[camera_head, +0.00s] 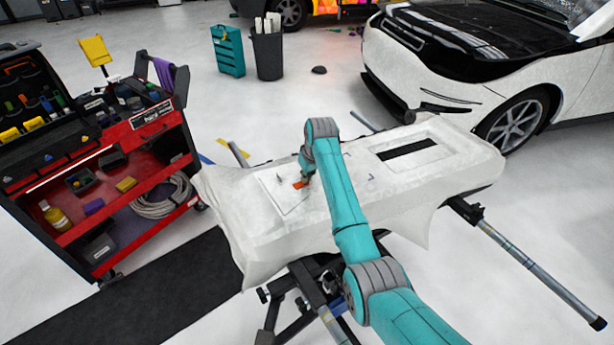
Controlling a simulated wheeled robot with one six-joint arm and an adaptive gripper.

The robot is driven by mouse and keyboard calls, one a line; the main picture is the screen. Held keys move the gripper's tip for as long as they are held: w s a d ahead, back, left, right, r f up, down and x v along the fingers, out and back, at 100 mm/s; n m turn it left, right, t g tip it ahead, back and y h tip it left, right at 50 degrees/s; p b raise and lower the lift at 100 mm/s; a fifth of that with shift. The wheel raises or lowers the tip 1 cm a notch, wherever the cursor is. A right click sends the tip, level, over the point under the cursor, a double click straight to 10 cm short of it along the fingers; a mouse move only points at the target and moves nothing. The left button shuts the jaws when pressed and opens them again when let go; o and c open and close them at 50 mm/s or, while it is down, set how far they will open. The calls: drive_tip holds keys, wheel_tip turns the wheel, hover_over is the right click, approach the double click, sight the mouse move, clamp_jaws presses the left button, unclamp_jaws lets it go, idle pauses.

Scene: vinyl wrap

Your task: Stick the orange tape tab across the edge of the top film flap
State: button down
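The orange tape tab (298,184) shows as a small orange patch at the left part of the white film-covered panel (400,195). It lies near the outline of a film flap (284,202) on the panel's top. My gripper (305,180) is at the tab's right side, at the end of my teal arm. The fingers are small and partly hidden by the arm. I cannot tell whether they are shut on the tab, or whether the tab touches the film.
The panel rests on a stand (300,285) with bars sticking out right (535,270). Loose film hangs over its front edge. A red tool cart (110,190) stands left. A white car (470,75) is behind right. A black bin (267,55) and teal case (228,50) stand behind.

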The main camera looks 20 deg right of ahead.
drive_tip(key=shift+f, duration=0.1)
drive_tip(key=c, duration=1.2)
unclamp_jaws()
drive_tip(key=shift+c, duration=0.2)
drive_tip(key=v, duration=1.2)
